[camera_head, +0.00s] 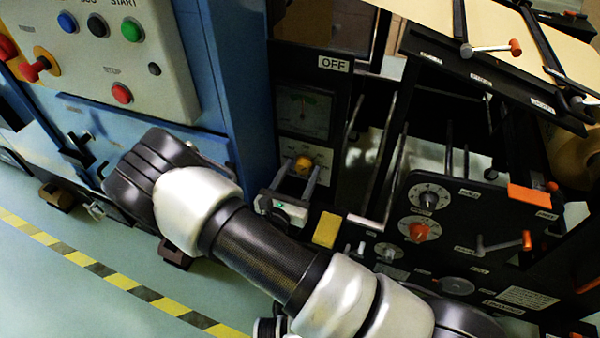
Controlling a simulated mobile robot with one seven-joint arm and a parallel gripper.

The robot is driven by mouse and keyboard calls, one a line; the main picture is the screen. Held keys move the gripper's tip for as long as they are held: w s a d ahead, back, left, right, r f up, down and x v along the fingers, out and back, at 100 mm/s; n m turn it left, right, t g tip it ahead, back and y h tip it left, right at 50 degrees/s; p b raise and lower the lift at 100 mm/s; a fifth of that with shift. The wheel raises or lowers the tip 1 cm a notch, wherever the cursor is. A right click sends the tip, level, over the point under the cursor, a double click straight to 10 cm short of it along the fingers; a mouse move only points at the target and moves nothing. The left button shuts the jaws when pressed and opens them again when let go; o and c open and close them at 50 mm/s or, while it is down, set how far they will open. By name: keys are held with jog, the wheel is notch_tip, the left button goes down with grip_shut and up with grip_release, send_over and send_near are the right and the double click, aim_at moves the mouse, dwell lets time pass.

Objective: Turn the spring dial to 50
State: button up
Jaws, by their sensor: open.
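A square gauge (303,112) with a thin needle, standing about upright, sits on a dark panel below the OFF sign. Two round dials with scales are on the black panel to the right: one with a dark knob (424,198), one with an orange knob (418,231). Labels and scale numbers are too small to read, so I cannot tell which is the spring dial.
My arm crosses the lower middle. A blue machine (222,70) with a button panel (95,45) stands at left. Black rails, orange-tipped levers (490,48) and a yellow block (328,229) are near the dials. Green floor with a striped line (100,275) is clear at lower left.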

jog(key=c, duration=1.1)
jog(key=shift+o, duration=0.2)
jog(key=shift+r+n+p, duration=0.15)
jog(key=shift+n+p, duration=0.15)
jog(key=shift+n, duration=0.3)
jog(key=n+p, duration=0.2)
jog(key=n, duration=0.1)
jog(key=shift+n+p, duration=1.1)
jog(key=shift+n, duration=1.1)
